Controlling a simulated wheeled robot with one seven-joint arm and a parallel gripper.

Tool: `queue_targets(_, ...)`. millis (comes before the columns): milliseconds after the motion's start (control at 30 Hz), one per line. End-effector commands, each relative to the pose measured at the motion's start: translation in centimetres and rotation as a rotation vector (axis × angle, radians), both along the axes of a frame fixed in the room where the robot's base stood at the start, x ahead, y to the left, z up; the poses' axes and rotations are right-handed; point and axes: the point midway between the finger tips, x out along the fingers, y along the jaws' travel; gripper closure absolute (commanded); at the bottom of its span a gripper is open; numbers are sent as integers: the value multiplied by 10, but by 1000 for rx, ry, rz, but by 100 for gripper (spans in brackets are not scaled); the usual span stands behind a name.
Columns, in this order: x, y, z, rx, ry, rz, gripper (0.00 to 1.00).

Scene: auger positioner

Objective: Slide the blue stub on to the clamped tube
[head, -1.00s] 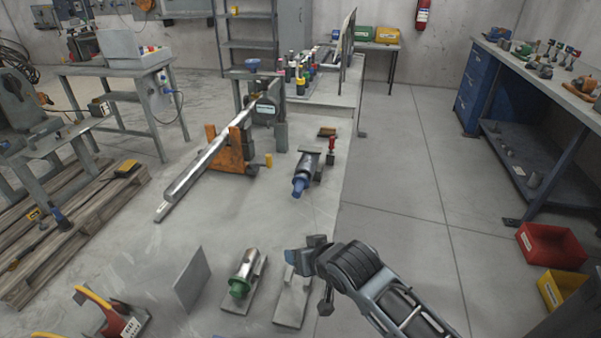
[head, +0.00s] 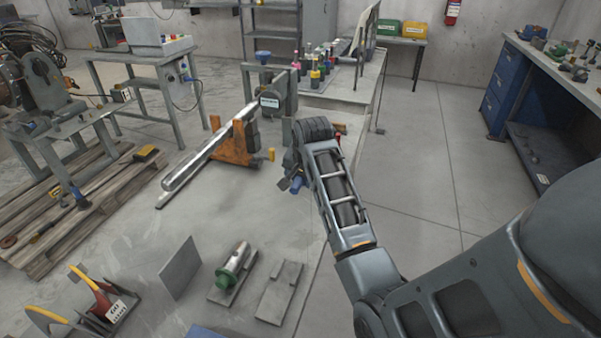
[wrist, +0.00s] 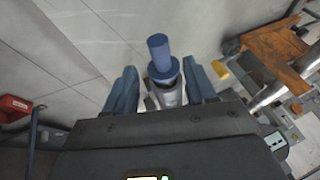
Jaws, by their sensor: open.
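The blue stub (wrist: 158,52) is a cylinder with a wide flange, at the end of the silver clamped tube (wrist: 170,97) in the wrist view. How far it sits over the tube I cannot tell. In the head view the stub (head: 297,186) shows just below my gripper (head: 289,178), and my arm hides the tube and its clamp. My gripper's two blue-grey fingers (wrist: 160,82) are open, one on each side of the flange and tube, with a gap showing on both sides.
An orange stand (head: 236,148) holding a long steel bar (head: 205,155) is left of my gripper. A silver cylinder with a green end (head: 233,263) and an empty grey block (head: 279,291) lie nearer. Floor (head: 420,150) to the right is clear.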

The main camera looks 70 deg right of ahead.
Motion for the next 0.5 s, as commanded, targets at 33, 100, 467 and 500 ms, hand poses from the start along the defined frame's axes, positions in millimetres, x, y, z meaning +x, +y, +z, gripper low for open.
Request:
queue_targets(33, 2, -3, -7, 2, 2, 0, 45)
queue_targets(100, 5, -7, -17, 2, 1, 0, 45)
queue_targets(467, 16, -19, -47, -1, 1, 2, 45)
queue_targets(500, 16, -19, -48, -2, 0, 2, 45)
